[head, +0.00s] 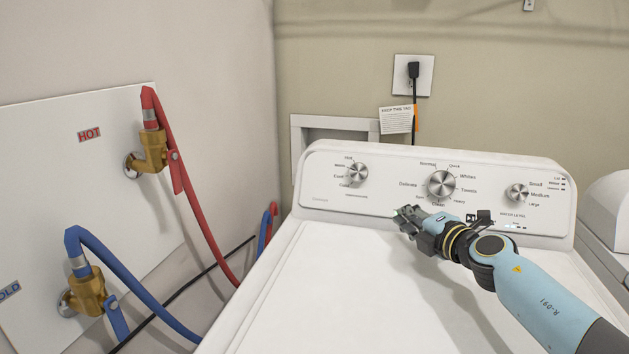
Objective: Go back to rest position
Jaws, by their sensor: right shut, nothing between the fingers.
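My right gripper (408,218) is shut and empty. It is in front of the washer's control panel, below and left of the large middle knob (441,185). Its arm comes in from the lower right, over the white washer lid (330,290). I cannot tell whether the fingertips touch the panel. My left gripper is not in view.
The washer panel (315,188) also has a left knob (357,172) and a right knob (517,193). Red (195,210) and blue (130,285) hoses hang from brass valves at the left wall. Another white appliance (608,212) stands at the right edge.

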